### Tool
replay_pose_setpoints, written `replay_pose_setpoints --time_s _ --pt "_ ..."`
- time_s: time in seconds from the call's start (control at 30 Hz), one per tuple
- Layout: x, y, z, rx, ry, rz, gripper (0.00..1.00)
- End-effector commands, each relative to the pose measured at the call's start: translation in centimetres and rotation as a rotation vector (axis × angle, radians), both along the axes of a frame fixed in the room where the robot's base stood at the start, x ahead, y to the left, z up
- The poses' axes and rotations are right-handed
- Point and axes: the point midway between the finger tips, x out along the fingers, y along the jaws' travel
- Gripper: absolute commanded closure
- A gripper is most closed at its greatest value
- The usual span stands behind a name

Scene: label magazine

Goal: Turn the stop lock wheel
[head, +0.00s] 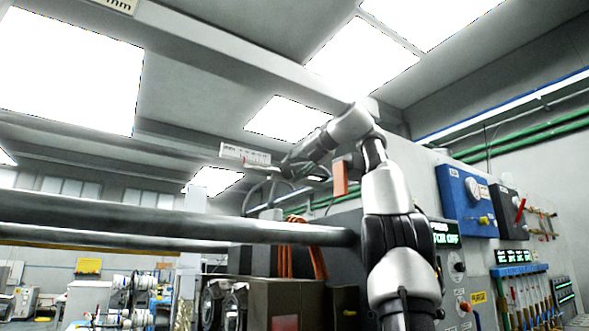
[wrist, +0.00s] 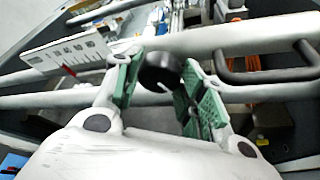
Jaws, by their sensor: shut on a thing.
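The stop lock wheel (head: 251,192) shows in the head view as a dark curved rim, left of and below my gripper (head: 303,172). My arm and the gripper cover part of it. In the wrist view my gripper (wrist: 159,76) has its two green-padded fingers on either side of a short black round knob (wrist: 161,69), and is shut on it. The knob looks like the wheel's handle, but its join to the rim is hidden. A white scale plate (wrist: 70,52) with a red pointer lies left of the fingers; the plate also shows in the head view (head: 245,154).
A thick grey horizontal bar (head: 170,222) crosses below the wheel. A dark machine block (head: 300,303) stands beneath it. Orange cables (head: 318,262) hang there. A wall panel with a blue gauge box (head: 465,200) stands to the right of my arm.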

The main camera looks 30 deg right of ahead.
Motion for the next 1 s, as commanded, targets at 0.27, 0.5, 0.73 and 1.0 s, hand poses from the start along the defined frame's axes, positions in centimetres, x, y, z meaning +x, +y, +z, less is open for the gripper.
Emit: replay_pose_setpoints --time_s 0.27,0.5,0.73,1.0 --pt "0.11 -0.11 -0.2 -0.026 0.004 -0.001 0.83" --pt "0.11 -0.11 -0.21 -0.028 0.005 -0.001 0.83" --pt "0.1 -0.1 -0.18 -0.028 0.004 -0.001 0.47" --pt "0.04 -0.03 -0.07 -0.029 0.001 0.0 0.37"
